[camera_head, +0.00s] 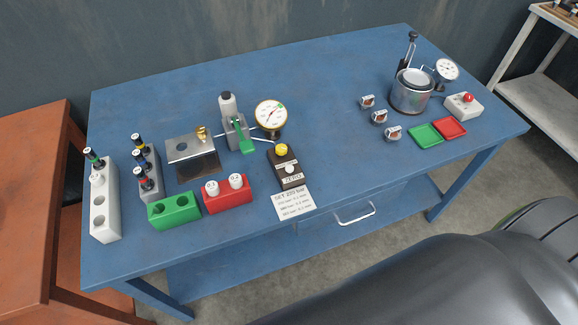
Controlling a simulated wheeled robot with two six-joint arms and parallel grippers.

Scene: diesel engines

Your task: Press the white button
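A dark control box (287,181) stands on the blue table (330,130) near its front middle. A round white button (290,168) sits on the box's front part. A yellow button (281,149) sits behind it on the same box. A small white display with digits lies on the box by the white button. Neither of my grippers is in view, and nothing touches the box.
A white note (294,204) lies in front of the box. A pressure gauge (270,114) stands behind it. A red block (227,195) and green block (174,211) stand left. A metal pot (411,97) and red-button box (463,106) stand far right.

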